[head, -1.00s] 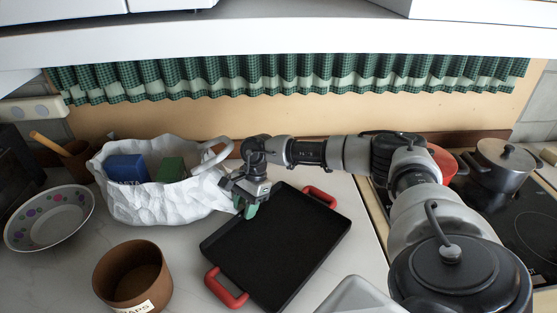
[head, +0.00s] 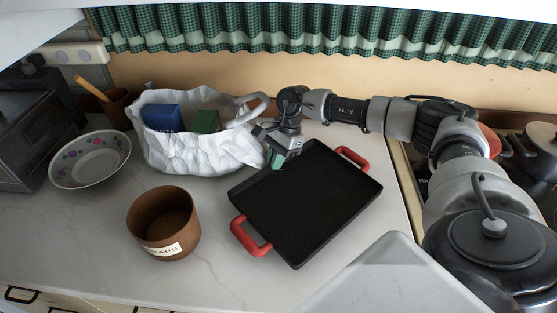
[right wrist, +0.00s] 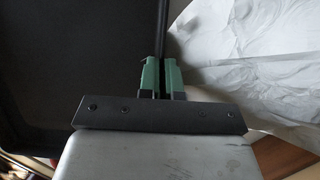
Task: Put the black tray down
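The black tray (head: 305,200) is a flat rectangle with a low rim and a red handle at each end. It appears level at the counter, right of the white bag; whether its underside touches the counter I cannot tell. My right gripper (head: 277,160) is at the tray's far left rim, beside the bag. In the right wrist view the green fingertips (right wrist: 161,75) are close together with the tray's dark rim between them, and the tray (right wrist: 75,60) fills the left side. My left gripper is not in view.
The white bag (head: 195,150) holds a blue box (head: 161,117) and a green box (head: 206,121). A brown pot (head: 150,238) and a dotted bowl (head: 90,160) stand left. A hob with pots (head: 540,145) is at right. The front counter (head: 240,285) is clear.

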